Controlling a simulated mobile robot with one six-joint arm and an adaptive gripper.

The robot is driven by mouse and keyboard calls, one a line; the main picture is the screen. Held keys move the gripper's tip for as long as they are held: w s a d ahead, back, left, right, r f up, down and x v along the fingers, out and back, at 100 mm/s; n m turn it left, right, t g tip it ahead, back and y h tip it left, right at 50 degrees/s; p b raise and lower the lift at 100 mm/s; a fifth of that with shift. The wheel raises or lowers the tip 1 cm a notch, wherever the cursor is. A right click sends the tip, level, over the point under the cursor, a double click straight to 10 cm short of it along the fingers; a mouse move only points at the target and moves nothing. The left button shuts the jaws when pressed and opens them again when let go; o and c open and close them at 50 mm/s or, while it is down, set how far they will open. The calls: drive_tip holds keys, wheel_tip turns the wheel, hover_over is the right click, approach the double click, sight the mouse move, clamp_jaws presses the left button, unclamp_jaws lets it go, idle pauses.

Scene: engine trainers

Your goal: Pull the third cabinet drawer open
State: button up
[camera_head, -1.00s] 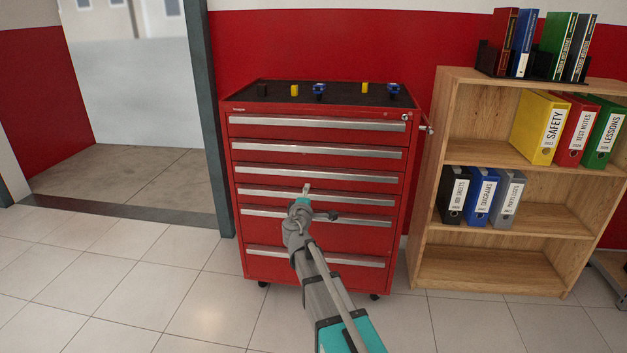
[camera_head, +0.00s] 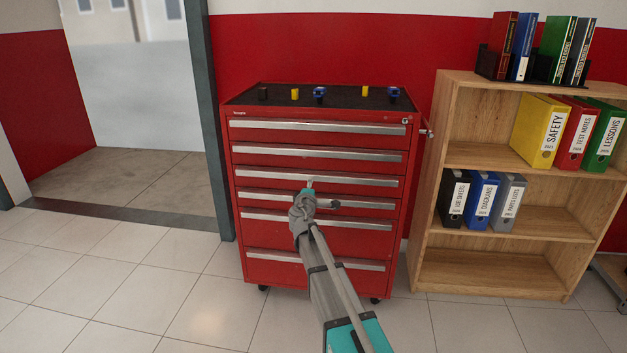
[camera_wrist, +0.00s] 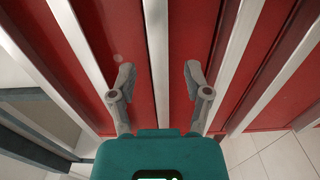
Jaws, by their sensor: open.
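The red tool cabinet (camera_head: 315,232) stands against the wall with its drawers shut, each with a long silver handle. The third drawer's handle (camera_head: 340,180) runs across the front just at my gripper's tip. My gripper (camera_head: 309,187) reaches up to the cabinet front from below. In the wrist view my gripper (camera_wrist: 158,85) is open and empty, its two fingers on either side of a silver handle (camera_wrist: 157,60), which appears to be the third. Whether the fingers reach past the handle or touch it cannot be told. My arm hides parts of the lower handles.
A wooden shelf (camera_head: 490,268) with several binders stands close to the cabinet's right. Small yellow and blue items (camera_head: 319,92) sit on the cabinet's black top. A doorway with a dark frame (camera_head: 203,110) is on the left. The tiled floor (camera_head: 170,290) in front is clear.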

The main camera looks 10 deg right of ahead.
drive_tip(key=shift+x, duration=3.15)
drive_tip(key=shift+s, duration=0.1)
clamp_jaws()
